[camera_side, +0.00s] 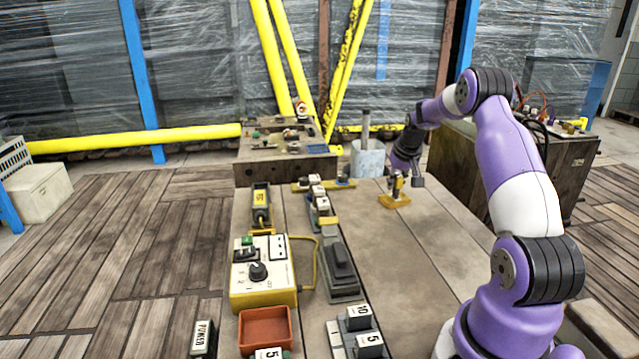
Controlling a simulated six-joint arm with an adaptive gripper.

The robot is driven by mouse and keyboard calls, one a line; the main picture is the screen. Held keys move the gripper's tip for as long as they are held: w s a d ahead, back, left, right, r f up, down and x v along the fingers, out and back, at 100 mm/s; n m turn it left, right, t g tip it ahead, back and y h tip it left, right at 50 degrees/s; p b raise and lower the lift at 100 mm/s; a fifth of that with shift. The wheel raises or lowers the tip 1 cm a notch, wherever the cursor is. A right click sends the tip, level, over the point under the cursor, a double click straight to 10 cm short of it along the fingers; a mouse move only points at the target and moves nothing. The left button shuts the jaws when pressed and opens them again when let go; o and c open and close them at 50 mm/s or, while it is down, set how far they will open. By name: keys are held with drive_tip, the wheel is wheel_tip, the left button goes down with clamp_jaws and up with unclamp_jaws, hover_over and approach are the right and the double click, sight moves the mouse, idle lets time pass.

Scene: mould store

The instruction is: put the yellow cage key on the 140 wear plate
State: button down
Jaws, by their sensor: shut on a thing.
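My gripper (399,181) points down over the far right part of the table and is shut. A yellow piece (394,201) shows right at its fingertips, low over the tabletop; it looks like the yellow cage key. The fingers hide part of it, and I cannot tell whether it touches the table. I cannot read a 140 on any plate in this view, so I cannot tell which thing is the 140 wear plate.
A yellow control box (262,290), an orange tray (266,328), a grey block (341,270) and small numbered blocks (358,335) line the table's left and front. A pale blue bucket (368,160) stands behind the table. The tabletop's right middle (410,250) is clear.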

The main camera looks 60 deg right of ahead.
drive_tip(key=shift+f, duration=0.15)
drive_tip(key=c, duration=0.9)
unclamp_jaws()
drive_tip(key=shift+o, duration=0.2)
drive_tip(key=v, duration=1.2)
drive_tip(key=w+a+r+n+t, duration=0.1)
drive_tip(key=a+r, duration=0.1)
drive_tip(key=a, duration=0.4)
drive_tip(key=w+a+r+n, duration=0.2)
drive_tip(key=a, duration=0.5)
drive_tip(key=s+a+n+y, duration=0.1)
drive_tip(key=s+a+n, duration=0.2)
drive_tip(key=a, duration=0.7)
drive_tip(key=s+a+n+t+y, duration=0.1)
drive_tip(key=s+a+n+y, duration=0.1)
drive_tip(key=s+a, duration=0.5)
drive_tip(key=a+n, duration=0.1)
drive_tip(key=a, duration=0.3)
drive_tip(key=shift+f+t, duration=0.3)
drive_tip(key=shift+f, duration=0.1)
drive_tip(key=shift+w, duration=0.1)
